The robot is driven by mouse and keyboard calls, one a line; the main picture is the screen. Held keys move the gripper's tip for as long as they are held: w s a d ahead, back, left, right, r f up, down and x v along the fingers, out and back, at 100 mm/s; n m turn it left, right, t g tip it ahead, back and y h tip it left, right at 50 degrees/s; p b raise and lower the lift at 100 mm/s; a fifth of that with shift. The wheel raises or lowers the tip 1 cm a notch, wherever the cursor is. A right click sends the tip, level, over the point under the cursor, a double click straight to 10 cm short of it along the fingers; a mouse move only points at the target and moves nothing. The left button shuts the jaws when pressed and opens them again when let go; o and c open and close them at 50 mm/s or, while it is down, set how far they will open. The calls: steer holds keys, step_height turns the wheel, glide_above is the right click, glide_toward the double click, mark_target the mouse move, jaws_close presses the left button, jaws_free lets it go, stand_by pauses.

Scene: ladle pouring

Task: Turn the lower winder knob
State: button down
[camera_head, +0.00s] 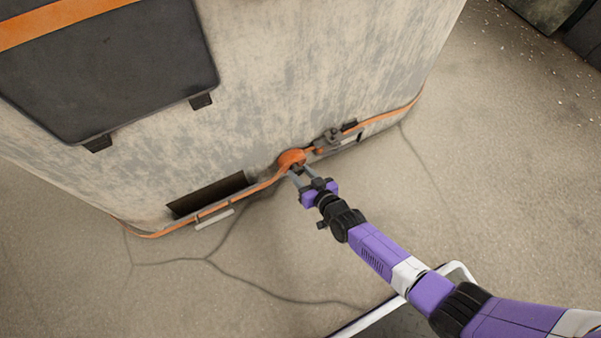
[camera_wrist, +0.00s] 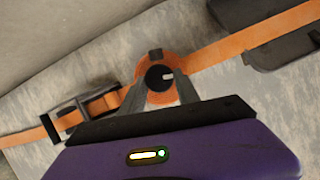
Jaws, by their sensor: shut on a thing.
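The lower winder knob (camera_head: 291,157) is orange and round, set on an orange strap low on the front of a large weathered block. In the wrist view the winder (camera_wrist: 176,90) shows an orange ring with a dark round centre bearing a small pale mark. My gripper (camera_head: 300,173) reaches it from the lower right in the head view. Its two grey fingers stand on either side of the dark centre and are shut on the knob. The fingertips partly cover the orange ring.
The orange strap (camera_head: 239,195) runs along the block's lower edge. A metal buckle (camera_head: 328,140) sits just right of the knob. A dark slot (camera_head: 208,194) is to the left. A dark padded panel (camera_head: 105,70) hangs higher up. The floor (camera_head: 215,300) in front is mostly clear, with thin cracks or cables.

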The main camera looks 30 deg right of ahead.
steer(key=m+y, duration=0.2)
steer(key=m, duration=0.1)
steer(key=shift+d+f+m+t+y, duration=0.15)
steer(key=shift+m+t+y, duration=0.15)
steer(key=m+y, duration=0.1)
steer(key=m, duration=0.1)
steer(key=m+t+y, duration=0.1)
steer(key=m, duration=0.1)
steer(key=shift+s+d+f, duration=0.1)
steer(key=shift+f, duration=0.1)
steer(key=shift+d+m, duration=0.1)
steer(key=shift+m, duration=0.3)
stand_by(0.4)
steer(key=c, duration=0.9)
jaws_free()
steer(key=shift+p+v, duration=1.45)
steer(key=shift+v, duration=2.45)
